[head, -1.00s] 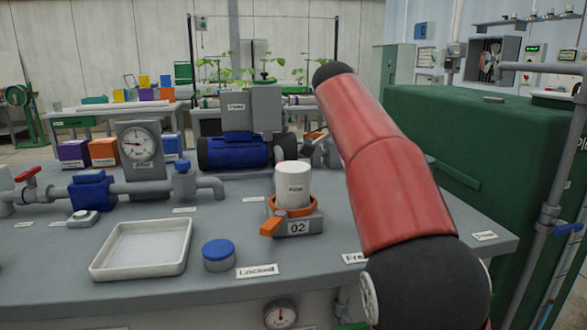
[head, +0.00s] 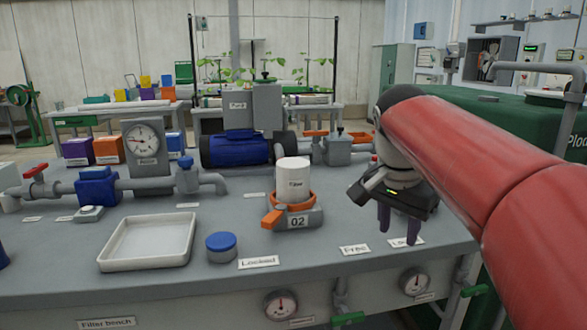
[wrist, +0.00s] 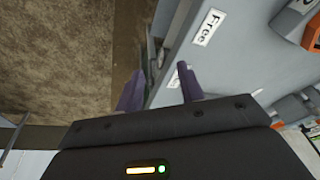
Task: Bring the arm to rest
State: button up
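My red arm reaches in from the right in the head view. My gripper (head: 399,218) hangs above the right end of the grey bench, fingers pointing down, near the "Free" label (head: 355,250). In the wrist view its two purple fingers (wrist: 158,90) stand apart with nothing between them. Beyond them are the bench edge, the floor and the "Free" label (wrist: 209,27). The white filter cup (head: 294,180) stands upright in the orange clamp ring of the holder marked 02 (head: 298,222), to the left of my gripper and apart from it.
A white tray (head: 111,257) and a blue-capped jar (head: 221,247) sit on the bench front. Pipes, a gauge (head: 143,139) and a blue pump (head: 236,149) stand behind. A large green tank (head: 480,121) is behind my arm at right. Gauges are on the bench's front face.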

jog(key=s+a+f+n+t+y, duration=0.1)
jog(key=s+a+f+n+t, duration=0.1)
jog(key=s+f+n, duration=0.7)
jog(key=s+f+t, duration=0.1)
jog(key=s+f, duration=0.5)
jog(key=s, duration=0.2)
jog(key=shift+s+a+f+y, duration=0.25)
jog(key=shift+s+f+y, duration=0.15)
